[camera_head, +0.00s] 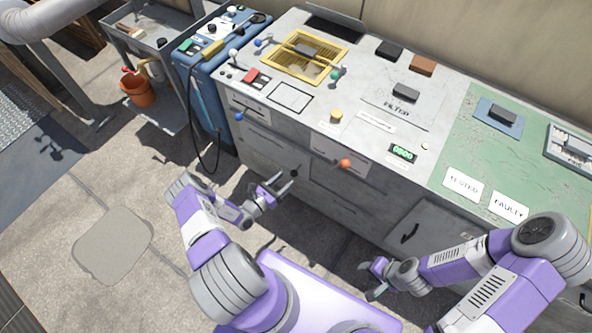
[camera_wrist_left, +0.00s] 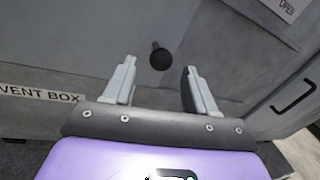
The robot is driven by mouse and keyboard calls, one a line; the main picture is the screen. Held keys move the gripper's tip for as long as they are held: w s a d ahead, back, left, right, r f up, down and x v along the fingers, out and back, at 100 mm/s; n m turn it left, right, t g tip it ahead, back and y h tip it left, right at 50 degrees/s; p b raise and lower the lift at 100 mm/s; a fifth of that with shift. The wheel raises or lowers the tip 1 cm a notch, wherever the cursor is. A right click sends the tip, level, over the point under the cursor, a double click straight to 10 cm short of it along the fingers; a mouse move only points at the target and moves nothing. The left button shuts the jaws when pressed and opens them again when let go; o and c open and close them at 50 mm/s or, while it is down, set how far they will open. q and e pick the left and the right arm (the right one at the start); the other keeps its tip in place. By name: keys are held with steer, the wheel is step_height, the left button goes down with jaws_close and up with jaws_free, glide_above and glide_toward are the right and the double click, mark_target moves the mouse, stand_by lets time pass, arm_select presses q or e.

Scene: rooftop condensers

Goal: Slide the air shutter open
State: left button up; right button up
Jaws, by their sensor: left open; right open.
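The air shutter seems to be the grey front panel (camera_wrist_left: 75,45) with a round black knob (camera_wrist_left: 160,57), beside a "VENT BOX" label (camera_wrist_left: 40,93). In the head view the knob (camera_head: 294,173) sits on the bench front. An "OPEN" label (camera_wrist_left: 285,6) is at the upper right in the wrist view. My left gripper (camera_head: 286,181) is open and empty in front of the panel. In the wrist view the knob appears between its fingertips, but I cannot tell how far ahead of them it is. My right gripper (camera_head: 367,280) is open and empty, low before the bench.
The bench top holds a yellow-framed grille (camera_head: 305,54), a "FILTER" plate (camera_head: 396,104) and a green mat (camera_head: 510,140). An orange knob (camera_head: 345,163) and a blue knob (camera_head: 239,116) stick out of the front. A blue cabinet (camera_head: 205,75) with a hanging hose stands left.

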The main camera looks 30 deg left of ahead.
mark_target(294, 173)
arm_select(q)
steer(key=b+x, duration=0.1)
steer(key=x, duration=0.4)
steer(key=shift+w+d, duration=0.2)
steer(key=shift+w, duration=0.15)
jaws_close()
